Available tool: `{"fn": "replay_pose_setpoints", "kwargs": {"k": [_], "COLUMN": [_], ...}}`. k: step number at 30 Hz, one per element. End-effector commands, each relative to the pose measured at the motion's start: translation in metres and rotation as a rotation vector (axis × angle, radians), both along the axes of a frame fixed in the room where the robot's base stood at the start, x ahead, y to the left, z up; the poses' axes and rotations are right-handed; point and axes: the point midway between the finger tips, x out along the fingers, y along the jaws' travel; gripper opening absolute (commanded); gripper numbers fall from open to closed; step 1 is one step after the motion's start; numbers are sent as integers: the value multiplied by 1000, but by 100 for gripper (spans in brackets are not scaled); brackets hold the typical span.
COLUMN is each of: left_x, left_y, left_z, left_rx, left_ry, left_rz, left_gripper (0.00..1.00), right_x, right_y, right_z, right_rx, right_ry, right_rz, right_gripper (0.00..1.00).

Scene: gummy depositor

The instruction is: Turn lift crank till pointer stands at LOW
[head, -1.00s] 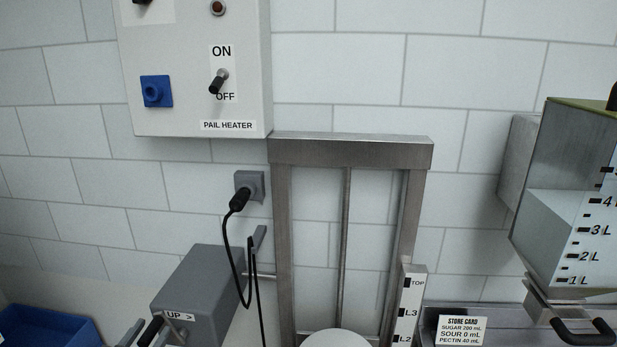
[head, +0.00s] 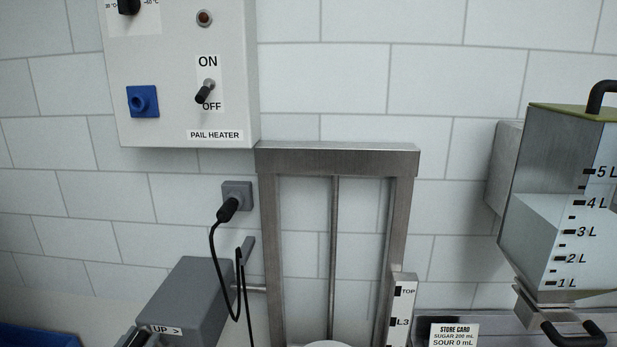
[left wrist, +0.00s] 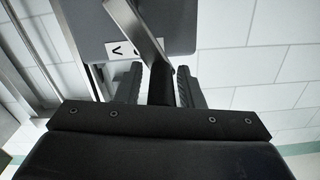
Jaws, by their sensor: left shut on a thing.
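The lift crank's grey box (head: 192,300) with its "UP >" label (head: 166,330) stands at the lower left of the head view. In the left wrist view, my left gripper (left wrist: 158,85) is shut on the crank's black handle (left wrist: 161,84), one finger on each side. The metal crank arm (left wrist: 135,22) runs up from the handle. In the head view only a small part near the handle shows at the bottom edge. The lift scale (head: 402,310) shows TOP and L3; its lower marks, LOW and the pointer are out of view. My right gripper is not in view.
The steel lift frame (head: 338,162) stands right of the box, with a white round top (head: 335,343) at its foot. A black cable hangs from the wall socket (head: 237,196) beside the box. A graduated hopper (head: 560,225) and a store card (head: 454,334) are at right.

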Motion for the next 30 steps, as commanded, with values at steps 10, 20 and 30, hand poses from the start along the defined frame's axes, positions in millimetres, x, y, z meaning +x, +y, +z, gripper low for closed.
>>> {"fn": "replay_pose_setpoints", "kwargs": {"k": [10,20,30], "left_x": [0,1,2], "left_y": [25,25,28], "left_z": [-27,-39,-80], "left_rx": [8,4,3], "left_ry": [25,20,16], "left_rz": [10,8,6], "left_gripper": [13,10,0], "right_x": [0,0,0], "right_y": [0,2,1], "right_z": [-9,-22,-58], "right_rx": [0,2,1], "right_ry": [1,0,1], "right_rz": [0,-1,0], "right_gripper": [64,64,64]}}
